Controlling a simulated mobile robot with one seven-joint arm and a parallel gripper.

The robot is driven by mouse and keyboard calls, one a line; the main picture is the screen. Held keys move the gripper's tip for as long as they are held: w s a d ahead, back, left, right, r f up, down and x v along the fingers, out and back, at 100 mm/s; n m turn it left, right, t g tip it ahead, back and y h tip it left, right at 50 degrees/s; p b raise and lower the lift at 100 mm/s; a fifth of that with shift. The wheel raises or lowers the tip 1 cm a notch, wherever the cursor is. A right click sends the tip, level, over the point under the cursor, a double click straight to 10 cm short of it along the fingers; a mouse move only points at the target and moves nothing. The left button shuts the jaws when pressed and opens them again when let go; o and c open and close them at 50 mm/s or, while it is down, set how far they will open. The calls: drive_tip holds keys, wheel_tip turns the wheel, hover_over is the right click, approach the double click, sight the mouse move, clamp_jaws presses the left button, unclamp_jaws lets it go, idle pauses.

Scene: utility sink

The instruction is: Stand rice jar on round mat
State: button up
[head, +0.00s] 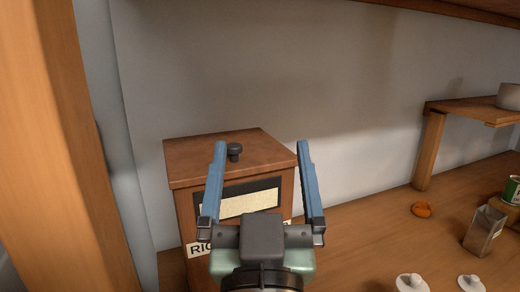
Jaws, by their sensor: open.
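The rice jar (181,152) is a square brown box with a dark knob (234,151) on its lid. It stands upright on the wooden surface against the pale wall. Its front has a dark panel with a cream window, and a white label reading "RIC", the rest hidden behind my gripper. My gripper (261,146) is open, its two blue fingers reaching over the jar in the picture. The knob shows between them, closer to the left finger. I cannot tell whether either finger touches the jar. No round mat is in view.
A thick wooden post (75,140) stands at the left. At right are a raised wooden shelf (450,106), an orange object (422,209), a metal tin (484,231), a green can (513,190) and two white knobbed pieces (411,283).

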drive_tip(key=s+r+t, duration=0.2)
drive_tip(key=s+r, duration=0.1)
drive_tip(key=r, duration=0.4)
drive_tip(key=s+r+t, duration=0.2)
drive_tip(key=s+r, duration=0.2)
drive_tip(key=r, duration=0.4)
drive_tip(key=shift+s, duration=0.2)
